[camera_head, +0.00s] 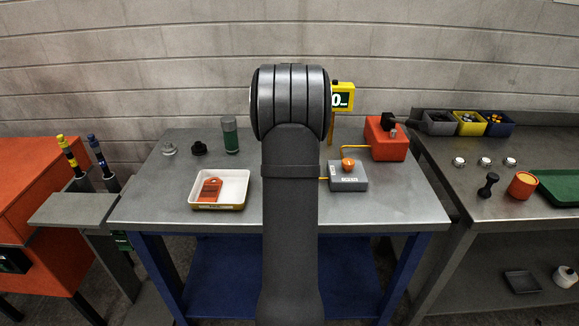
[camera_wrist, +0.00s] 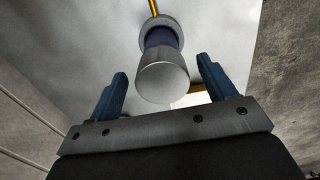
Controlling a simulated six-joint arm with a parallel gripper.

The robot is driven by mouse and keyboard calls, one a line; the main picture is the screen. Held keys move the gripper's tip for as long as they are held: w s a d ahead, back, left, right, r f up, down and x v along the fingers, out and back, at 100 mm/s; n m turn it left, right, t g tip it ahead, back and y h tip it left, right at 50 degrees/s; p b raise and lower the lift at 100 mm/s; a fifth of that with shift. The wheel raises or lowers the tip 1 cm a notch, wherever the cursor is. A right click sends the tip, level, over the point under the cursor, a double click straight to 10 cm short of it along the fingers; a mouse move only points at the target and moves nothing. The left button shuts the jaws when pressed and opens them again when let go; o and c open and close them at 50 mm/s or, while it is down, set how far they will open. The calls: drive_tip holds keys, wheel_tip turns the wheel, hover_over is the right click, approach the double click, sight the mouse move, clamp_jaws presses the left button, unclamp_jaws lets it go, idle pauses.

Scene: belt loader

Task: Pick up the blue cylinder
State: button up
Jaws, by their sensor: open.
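In the wrist view, a dark blue cylinder section (camera_wrist: 161,38) shows between a silver rounded end (camera_wrist: 162,80) and a grey ring (camera_wrist: 158,24). My gripper (camera_wrist: 162,68) is open, with one blue finger to the left of this piece and one to the right. Clear gaps show between the fingers and the piece, and nothing is held. How far the piece is from the fingers in depth, I cannot tell. In the head view my own arm covers the middle of the table, and neither the gripper nor a blue cylinder shows.
The grey table (camera_head: 400,208) holds a white tray (camera_head: 238,188) with an orange piece, a green cylinder (camera_head: 230,135), a grey box (camera_head: 347,178) with an orange knob, and a red box (camera_head: 385,138). A yellow display (camera_head: 343,96) stands behind.

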drive_tip(key=shift+s+a+f, duration=0.1)
drive_tip(key=shift+f, duration=1.25)
drive_tip(key=shift+a+f, duration=0.1)
drive_tip(key=shift+f, duration=1.25)
drive_tip(key=c, duration=1.5)
drive_tip(key=shift+r, duration=0.2)
drive_tip(key=shift+c, duration=0.2)
